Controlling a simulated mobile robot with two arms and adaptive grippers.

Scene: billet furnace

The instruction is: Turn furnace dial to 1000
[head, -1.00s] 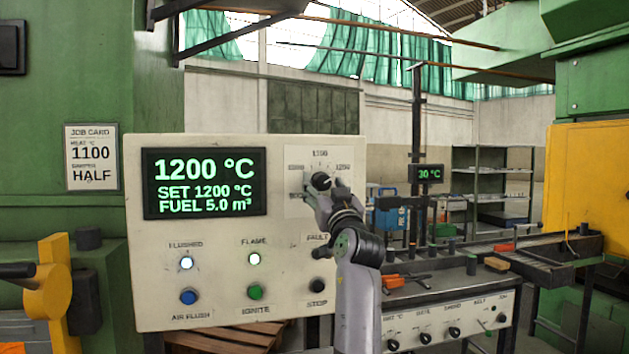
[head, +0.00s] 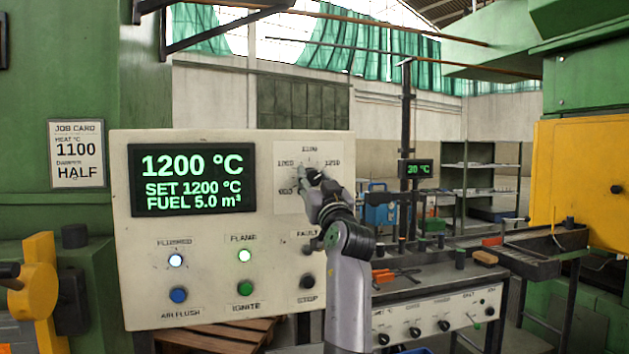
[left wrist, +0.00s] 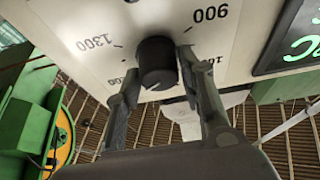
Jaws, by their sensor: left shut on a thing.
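The furnace dial is a dark round knob (head: 312,175) on a white scale plate (head: 286,206) at the upper right of the control panel. In the left wrist view the black knob (left wrist: 157,63) stands between my fingers, with 900 and 1300 readable around it. My left gripper (head: 317,186) is shut on the knob; its fingers (left wrist: 158,73) sit either side of it. The panel display (head: 193,180) reads 1200 °C, SET 1200 °C, FUEL 5.0 m³. My right gripper is not in view.
The cream control panel (head: 225,285) carries lit FLUSHED and FLAME lamps and several buttons below. A job card (head: 76,153) at left reads 1100 and HALF. A workbench (head: 430,284) with tools stands behind at right. A yellow lever (head: 42,285) is at lower left.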

